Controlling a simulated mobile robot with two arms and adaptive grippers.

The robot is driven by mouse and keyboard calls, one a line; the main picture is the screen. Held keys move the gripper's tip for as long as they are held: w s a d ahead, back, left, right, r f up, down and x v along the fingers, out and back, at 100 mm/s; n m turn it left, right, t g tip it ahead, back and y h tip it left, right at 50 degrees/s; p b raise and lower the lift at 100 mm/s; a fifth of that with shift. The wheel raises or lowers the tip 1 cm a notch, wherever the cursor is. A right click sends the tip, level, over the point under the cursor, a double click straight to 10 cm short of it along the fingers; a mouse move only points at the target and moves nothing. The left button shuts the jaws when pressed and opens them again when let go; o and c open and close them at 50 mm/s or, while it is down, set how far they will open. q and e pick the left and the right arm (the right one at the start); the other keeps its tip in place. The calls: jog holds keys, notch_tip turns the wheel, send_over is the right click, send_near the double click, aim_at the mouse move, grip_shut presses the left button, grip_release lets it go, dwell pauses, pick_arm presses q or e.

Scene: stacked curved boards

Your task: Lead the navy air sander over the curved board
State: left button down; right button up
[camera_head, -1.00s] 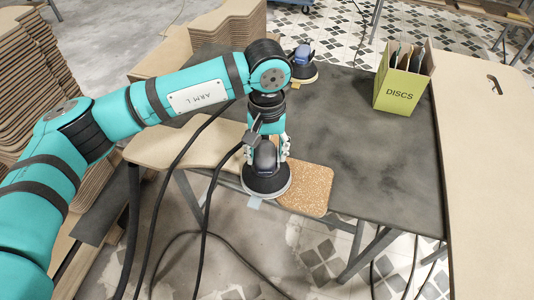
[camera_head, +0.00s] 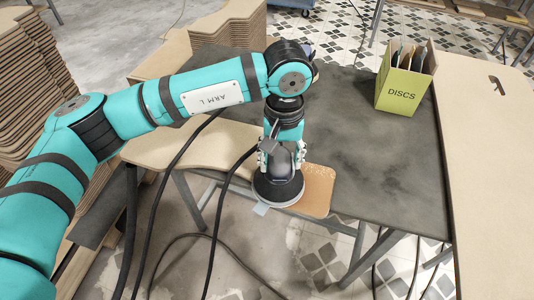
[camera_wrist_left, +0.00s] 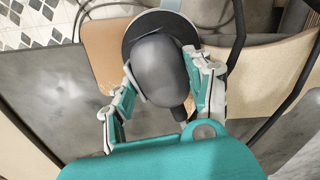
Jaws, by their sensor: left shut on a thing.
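The navy air sander (camera_head: 279,184), dark with a round black pad, is upright in my left gripper (camera_head: 283,158). In the wrist view the gripper's fingers (camera_wrist_left: 160,95) close around the sander's dark rounded body (camera_wrist_left: 160,70). The sander is over the left part of a brown cork mat (camera_head: 319,188) at the table's front edge; I cannot tell whether its pad touches the mat. The tan curved board (camera_head: 185,146) lies to its left, partly hidden under my arm and hoses. My right gripper is not in view.
A yellow-green DISCS box (camera_head: 400,93) stands at the back right of the dark table (camera_head: 375,150). A second sander behind my wrist is mostly hidden. Stacked curved boards (camera_head: 35,90) stand left. Dark hoses (camera_head: 215,195) hang beside the sander. The table's middle right is clear.

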pick_arm(q)
jog(key=shift+s+d+f, duration=0.2)
jog(key=shift+s+d+b, duration=0.45)
jog(key=shift+d+b, duration=0.05)
jog(key=shift+d, duration=0.15)
jog(key=shift+s+d+b, duration=0.35)
jog(key=shift+s+d, duration=0.15)
jog(key=shift+d, duration=0.2)
jog(key=shift+s+d+b, duration=0.25)
jog(key=shift+d+b, duration=0.35)
jog(key=shift+d, duration=0.4)
jog(key=shift+s+d+r, duration=0.1)
jog(key=shift+d+r, duration=0.05)
jog(key=shift+d, duration=0.35)
jog(key=shift+d, duration=0.1)
